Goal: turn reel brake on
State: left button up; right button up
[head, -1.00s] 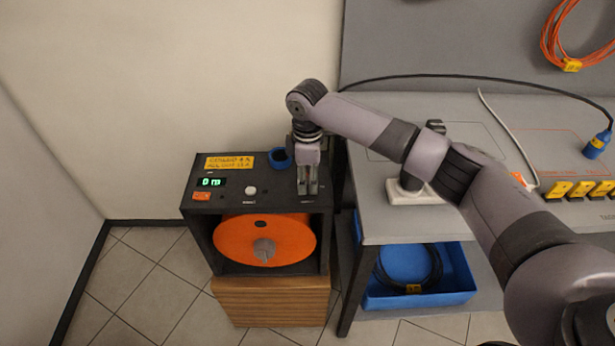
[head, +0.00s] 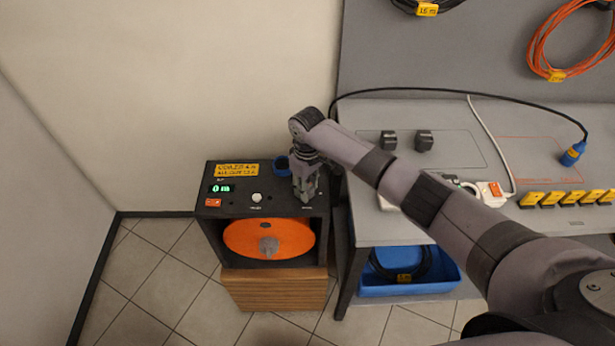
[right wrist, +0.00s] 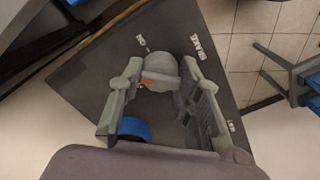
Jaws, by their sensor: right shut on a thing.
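The reel unit is a black box (head: 211,232) on a wooden block, with an orange reel (head: 248,238) in its open front. Its top has a small green display reading 0 m (head: 221,188). My right gripper (head: 305,199) points down at the right of this top. In the right wrist view its fingers are shut on a round grey brake knob (right wrist: 161,72) with an orange mark. A BRAKE label (right wrist: 198,47) is beside the knob, and small labels lie near it, too blurred to read surely. In the head view the gripper hides the knob. My left gripper is not in view.
A grey bench (head: 440,112) stands close at the right, under my right arm, with a white power strip, black plugs and yellow tags. A blue bin (head: 440,284) with a coiled cable is below. A blue ring (head: 282,162) is behind the gripper. Floor at left is clear.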

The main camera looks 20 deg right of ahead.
jog(key=m+p, duration=0.3)
jog(key=m, duration=0.1)
jog(key=shift+r+m+p, duration=0.2)
jog(key=shift+m+p, duration=0.1)
jog(key=shift+p, duration=0.1)
jog(key=shift+f+m+p, duration=0.15)
jog(key=shift+m+p, duration=1.1)
jog(key=shift+m, duration=1.05)
jog(key=o, duration=1.1)
jog(key=shift+o, duration=0.2)
notch_tip(320, 180, up, 12)
